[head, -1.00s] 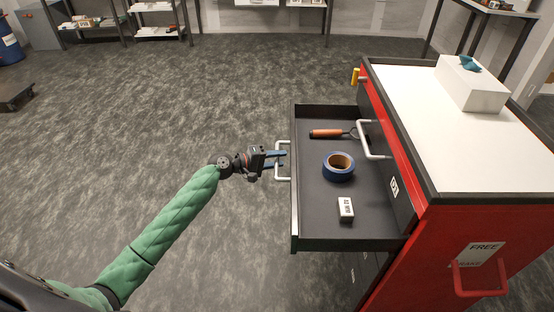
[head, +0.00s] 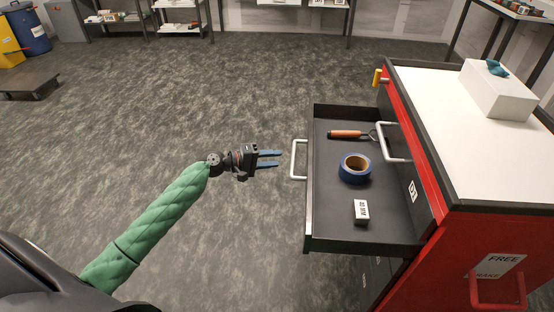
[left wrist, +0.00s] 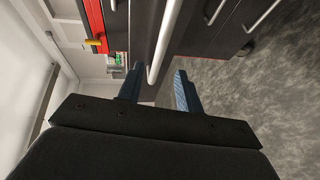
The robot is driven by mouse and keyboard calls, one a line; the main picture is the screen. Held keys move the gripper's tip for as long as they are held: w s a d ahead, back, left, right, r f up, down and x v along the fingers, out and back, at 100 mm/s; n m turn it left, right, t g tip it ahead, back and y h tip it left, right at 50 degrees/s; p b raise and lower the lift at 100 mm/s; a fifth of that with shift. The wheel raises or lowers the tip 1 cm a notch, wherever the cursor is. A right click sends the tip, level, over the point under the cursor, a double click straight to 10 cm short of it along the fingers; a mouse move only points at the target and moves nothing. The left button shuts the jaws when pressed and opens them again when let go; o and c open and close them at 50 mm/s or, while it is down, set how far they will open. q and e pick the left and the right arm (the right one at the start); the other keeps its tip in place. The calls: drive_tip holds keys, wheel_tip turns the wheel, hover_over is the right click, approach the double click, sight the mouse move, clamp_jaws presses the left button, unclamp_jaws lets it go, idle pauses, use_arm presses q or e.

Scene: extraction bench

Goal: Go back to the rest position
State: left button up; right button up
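My left gripper (head: 270,159) is open and empty, with its blue fingers apart, a short way left of the white handle (head: 298,160) of the pulled-out drawer (head: 320,225). In the left wrist view the handle (left wrist: 163,45) shows beyond and between the fingertips of the left gripper (left wrist: 158,82), and I see no contact. The drawer holds an orange-handled tool (head: 345,134), a blue tape roll (head: 354,170) and a small white box (head: 361,211). My right gripper is in neither view.
The red cabinet (head: 460,245) with a white top stands at the right, with a white block (head: 495,92) and a teal item (head: 496,68) on it. A flat dolly (head: 30,84) and a blue barrel (head: 27,30) are at the far left. The floor around my left arm is clear.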

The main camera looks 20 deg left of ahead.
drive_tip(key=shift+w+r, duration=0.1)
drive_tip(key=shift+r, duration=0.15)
